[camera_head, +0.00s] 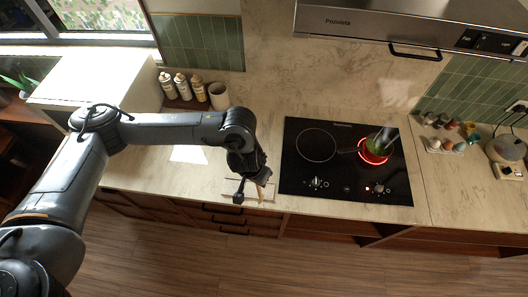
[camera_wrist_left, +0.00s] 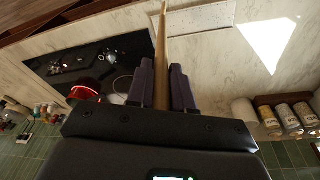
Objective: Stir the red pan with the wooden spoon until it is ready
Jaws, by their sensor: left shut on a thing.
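My left gripper (camera_head: 260,182) is shut on the wooden spoon (camera_head: 262,192), above the counter left of the cooktop. In the left wrist view the spoon (camera_wrist_left: 161,60) sticks out from between the two fingers (camera_wrist_left: 162,88). The red pan (camera_head: 374,151) is on the right burner of the black cooktop, with a bright red ring around it and a dark handle toward the left. Its contents are too small to make out. In the left wrist view it is a red shape (camera_wrist_left: 86,92), partly cut off by my gripper. My right gripper is not in view.
The cooktop (camera_head: 300,180) has an empty left burner (camera_head: 316,145). A pale flat rest (camera_head: 236,187) lies under my left gripper. Several spice jars (camera_head: 181,87) and a white canister (camera_head: 219,96) stand at the back left. A range hood (camera_head: 400,25) hangs above.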

